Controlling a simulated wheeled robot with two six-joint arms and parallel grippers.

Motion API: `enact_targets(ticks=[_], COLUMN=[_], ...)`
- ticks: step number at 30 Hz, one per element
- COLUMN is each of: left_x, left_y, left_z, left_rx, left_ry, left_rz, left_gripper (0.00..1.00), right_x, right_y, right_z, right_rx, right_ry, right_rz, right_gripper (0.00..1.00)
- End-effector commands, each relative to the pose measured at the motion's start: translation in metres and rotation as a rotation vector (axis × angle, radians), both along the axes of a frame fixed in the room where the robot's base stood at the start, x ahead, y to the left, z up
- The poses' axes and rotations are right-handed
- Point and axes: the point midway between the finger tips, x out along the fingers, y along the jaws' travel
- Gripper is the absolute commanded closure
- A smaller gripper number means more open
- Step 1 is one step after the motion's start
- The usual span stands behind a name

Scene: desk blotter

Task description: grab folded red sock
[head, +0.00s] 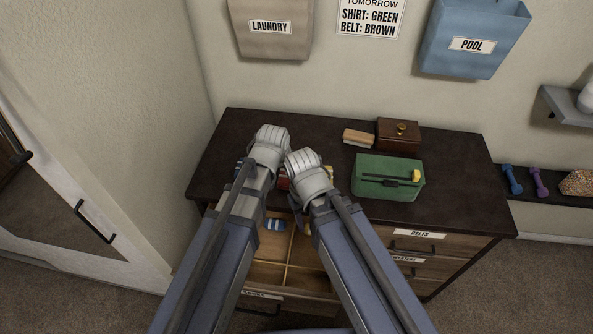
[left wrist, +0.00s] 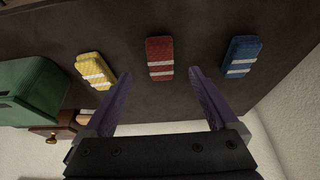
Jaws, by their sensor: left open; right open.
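The folded red sock (left wrist: 160,58) with white stripes lies on the dark dresser top, between a yellow sock (left wrist: 92,66) and a blue sock (left wrist: 240,62). In the head view only a sliver of the red sock (head: 283,184) shows between my arms. My left gripper (left wrist: 160,75) is open and empty, its fingertips on either side of the red sock's near end, apart from it. My right gripper (head: 309,174) is beside the left one over the dresser; its fingers are mostly hidden by its wrist in the head view.
A green box (head: 388,176), a brown wooden box (head: 398,135) and a light wooden block (head: 358,137) stand right of my grippers. An open divided drawer (head: 290,277) below holds a blue striped sock (head: 272,225). A wall (head: 130,90) rises at the left.

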Motion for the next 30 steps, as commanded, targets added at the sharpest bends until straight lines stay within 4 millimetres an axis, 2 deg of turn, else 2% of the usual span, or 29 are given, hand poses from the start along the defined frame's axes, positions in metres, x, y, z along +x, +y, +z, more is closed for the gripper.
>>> enact_targets(ticks=[7,15,23,30], left_x=[0.003,0.012,0.015,0.032], left_y=[-0.001,-0.002,-0.003,-0.004], left_z=[-0.003,-0.025,-0.028,-0.054], left_rx=[-0.003,-0.003,-0.003,-0.003], left_ry=[-0.006,-0.005,-0.005,-0.005], left_rz=[0.001,0.001,0.001,0.001], left_gripper=[0.07,0.07,0.07,0.07], right_x=[0.000,0.000,0.000,0.000], right_y=[0.000,0.000,0.000,0.000], right_z=[-0.003,-0.025,-0.028,-0.054], right_rx=[0.000,0.000,0.000,0.000], right_ry=[0.000,0.000,0.000,0.000], right_rz=[0.000,0.000,0.000,0.000], right_gripper=[0.50,0.50,0.50,0.50])
